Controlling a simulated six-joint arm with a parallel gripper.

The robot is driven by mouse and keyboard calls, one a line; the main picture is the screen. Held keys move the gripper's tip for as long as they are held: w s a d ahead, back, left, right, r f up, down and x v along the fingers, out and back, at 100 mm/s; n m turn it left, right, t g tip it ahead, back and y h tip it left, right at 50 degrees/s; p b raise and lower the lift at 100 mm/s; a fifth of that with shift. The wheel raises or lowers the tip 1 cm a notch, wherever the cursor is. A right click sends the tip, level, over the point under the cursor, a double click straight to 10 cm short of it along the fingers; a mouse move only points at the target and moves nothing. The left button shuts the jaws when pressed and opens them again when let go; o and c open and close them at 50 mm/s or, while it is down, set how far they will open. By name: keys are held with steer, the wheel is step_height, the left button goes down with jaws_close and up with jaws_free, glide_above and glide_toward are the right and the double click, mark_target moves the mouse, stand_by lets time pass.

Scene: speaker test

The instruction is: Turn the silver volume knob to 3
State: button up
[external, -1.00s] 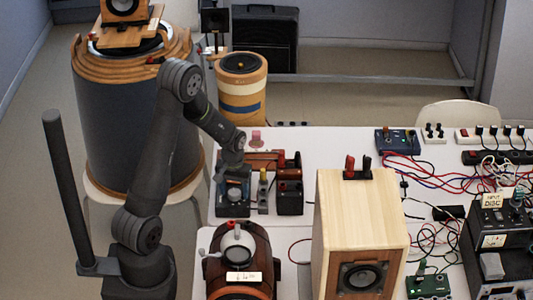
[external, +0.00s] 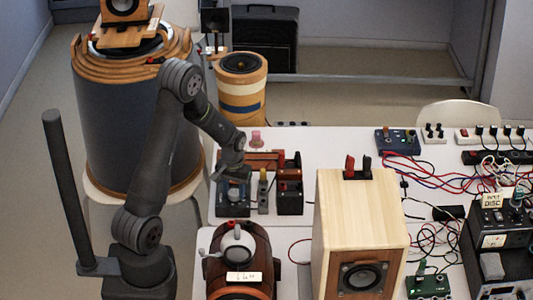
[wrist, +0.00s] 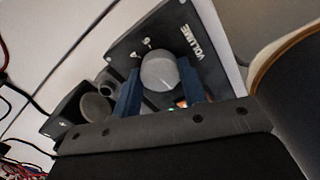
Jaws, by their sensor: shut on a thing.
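The silver volume knob (wrist: 158,70) sits on a dark panel (wrist: 188,22) lettered VOLUME, in the wrist view. Small pale figures show beside it on the panel, too blurred to read surely, and I cannot tell which one the knob points to. My gripper (wrist: 160,82) has its two blue fingers on either side of the knob, shut on it. In the external view my gripper (external: 233,174) is over the dark control box (external: 233,208) on the white table; there the knob is hidden.
Right of the box stand a small grey metal part (external: 263,190) and a black box with a red top (external: 290,194). A round wooden speaker (external: 252,250) stands in front. A tall wooden speaker (external: 335,215) stands to the right. Cables lie farther right.

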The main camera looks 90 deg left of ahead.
steer(key=m, duration=1)
steer(key=shift+m, duration=0.4)
steer(key=m, duration=0.3)
steer(key=shift+m, duration=0.3)
steer(key=m, duration=0.4)
steer(key=shift+m, duration=2)
steer(key=o, duration=1)
steer(key=shift+c, duration=0.2)
